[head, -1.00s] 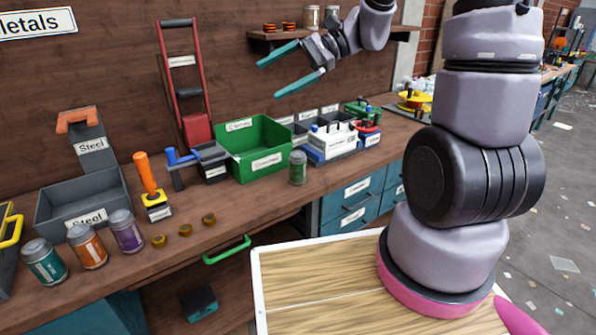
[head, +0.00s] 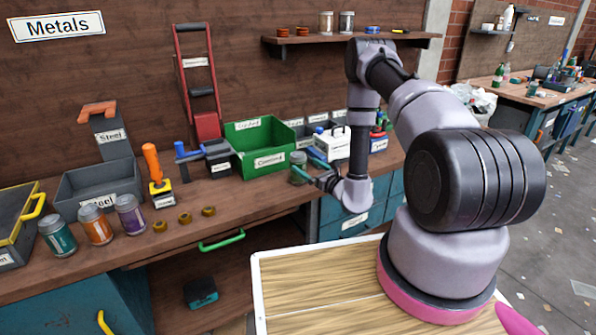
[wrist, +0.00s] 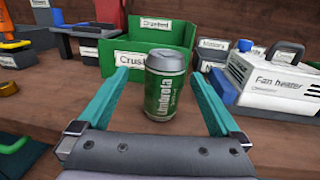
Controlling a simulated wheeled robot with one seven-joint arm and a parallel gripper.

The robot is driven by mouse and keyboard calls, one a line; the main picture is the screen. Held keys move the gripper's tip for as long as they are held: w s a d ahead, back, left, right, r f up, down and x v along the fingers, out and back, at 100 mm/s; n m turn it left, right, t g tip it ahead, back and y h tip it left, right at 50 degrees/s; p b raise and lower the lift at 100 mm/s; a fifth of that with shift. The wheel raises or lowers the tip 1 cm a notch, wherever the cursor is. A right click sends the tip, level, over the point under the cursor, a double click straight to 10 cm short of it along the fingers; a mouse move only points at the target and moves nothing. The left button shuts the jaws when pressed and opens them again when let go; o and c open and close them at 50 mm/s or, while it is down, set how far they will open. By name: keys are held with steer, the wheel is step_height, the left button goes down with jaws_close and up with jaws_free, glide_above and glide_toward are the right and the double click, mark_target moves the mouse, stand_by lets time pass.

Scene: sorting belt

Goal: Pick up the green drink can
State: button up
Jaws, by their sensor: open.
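The green drink can (wrist: 166,88) stands upright on the wooden workbench, in front of the green bin (wrist: 147,38). In the head view the can (head: 298,167) is partly hidden by my gripper (head: 311,167). In the wrist view my gripper (wrist: 163,88) is open, with one teal finger on each side of the can. There is a gap between the can and each finger. I cannot tell exactly how deep the can sits between the fingertips.
A white box labelled Fan heater (wrist: 275,73) stands close to the right finger. Teal, orange and purple cans (head: 130,214) and several small brass pieces (head: 185,218) are at the left of the bench. A grey Steel bin (head: 97,187) stands behind them.

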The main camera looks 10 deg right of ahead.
steer(key=shift+s+d+f, duration=0.15)
steer(key=shift+d+f, duration=0.15)
steer(key=shift+f, duration=0.35)
steer(key=shift+w+f+h, duration=0.15)
steer(key=shift+w+h, duration=0.1)
steer(key=shift+h, duration=0.05)
steer(key=x, duration=1)
steer(key=c, duration=1.2)
